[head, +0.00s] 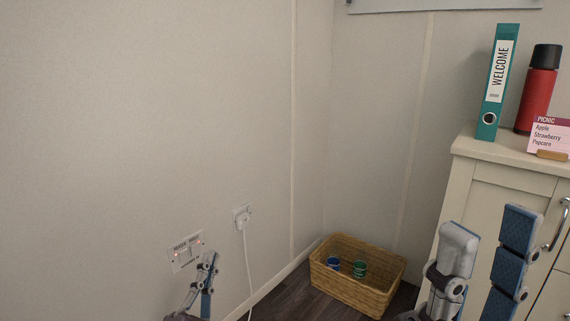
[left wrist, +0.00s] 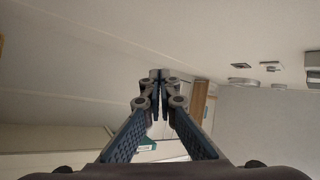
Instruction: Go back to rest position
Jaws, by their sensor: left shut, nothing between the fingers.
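My left gripper (head: 211,257) is at the bottom of the head view, in front of the left wall near a switch panel. Its fingers point up. In the left wrist view the fingertips of my left gripper (left wrist: 161,75) meet with nothing between them. My right gripper (head: 491,220) is at the lower right of the head view, in front of the cabinet. Its two fingers point up and stand well apart, with nothing seen between them.
A wicker basket (head: 343,292) with a blue cup and a green cup stands on the floor in the corner. A cream cabinet (head: 468,200) at right carries a teal binder (head: 497,85), a red flask (head: 537,95) and a picnic sign (head: 550,133). A white cord hangs from the wall socket (head: 242,215).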

